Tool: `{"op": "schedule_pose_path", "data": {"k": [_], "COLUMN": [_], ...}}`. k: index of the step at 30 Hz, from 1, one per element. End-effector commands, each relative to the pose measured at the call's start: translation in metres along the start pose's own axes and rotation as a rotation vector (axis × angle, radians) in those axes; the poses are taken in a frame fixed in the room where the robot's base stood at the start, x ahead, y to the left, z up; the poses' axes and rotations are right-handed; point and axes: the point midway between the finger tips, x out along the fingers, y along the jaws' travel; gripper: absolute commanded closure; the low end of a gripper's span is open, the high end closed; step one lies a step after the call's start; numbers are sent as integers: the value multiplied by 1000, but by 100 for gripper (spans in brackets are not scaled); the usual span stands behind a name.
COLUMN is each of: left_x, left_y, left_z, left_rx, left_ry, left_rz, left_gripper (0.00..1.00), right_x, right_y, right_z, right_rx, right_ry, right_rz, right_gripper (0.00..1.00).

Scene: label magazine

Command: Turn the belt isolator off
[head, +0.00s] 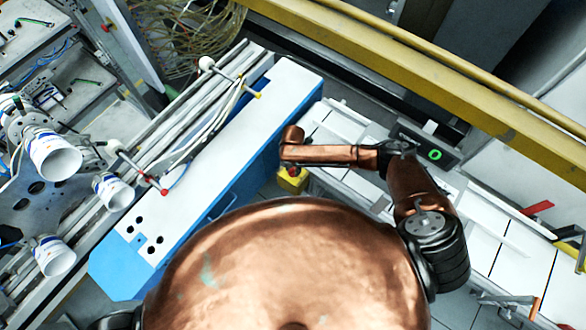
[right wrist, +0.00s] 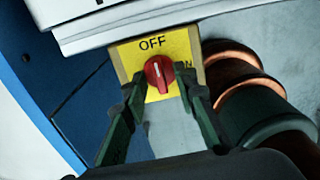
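The belt isolator shows in the right wrist view as a yellow plate (right wrist: 129,60) marked OFF at the top and ON at the right. Its red knob (right wrist: 158,76) has a white line pointing up towards OFF. My right gripper (right wrist: 161,82) has one finger on each side of the knob, and the fingers appear closed onto it. The ON mark is partly hidden by the right finger. In the head view a small yellow box (head: 292,183) with a red part on it sits beside my right wrist; the gripper's fingers are not clear there. My left gripper is not in view.
A long blue and white housing (head: 222,150) runs diagonally left of my right arm. White panels (head: 345,125) lie to its right. A yellow rail (head: 420,70) crosses behind. White cups (head: 52,155) stand at the far left. A display with a green mark (head: 434,155) is near my elbow.

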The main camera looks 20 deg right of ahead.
Motion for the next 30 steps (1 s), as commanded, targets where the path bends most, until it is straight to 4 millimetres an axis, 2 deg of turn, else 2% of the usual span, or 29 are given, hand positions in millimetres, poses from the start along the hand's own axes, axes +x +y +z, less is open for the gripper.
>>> {"op": "schedule_pose_path", "data": {"k": [6, 10, 21, 27, 30], "left_x": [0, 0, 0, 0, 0], "left_y": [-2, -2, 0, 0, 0], "left_z": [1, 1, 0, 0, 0], "left_rx": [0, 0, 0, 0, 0], "left_ry": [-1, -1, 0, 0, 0], "left_rz": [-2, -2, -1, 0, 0], "left_gripper": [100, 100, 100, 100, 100], "right_x": [-1, -12, -85, -112, -118], "right_y": [0, 1, 1, 1, 0], "right_z": [1, 2, 1, 1, 1], "right_rx": [1, 0, -1, 0, 1], "right_ry": [-1, -2, -2, -1, -1], "right_rz": [0, 1, 4, 2, 1], "right_gripper": [74, 74, 74, 74, 74]}}
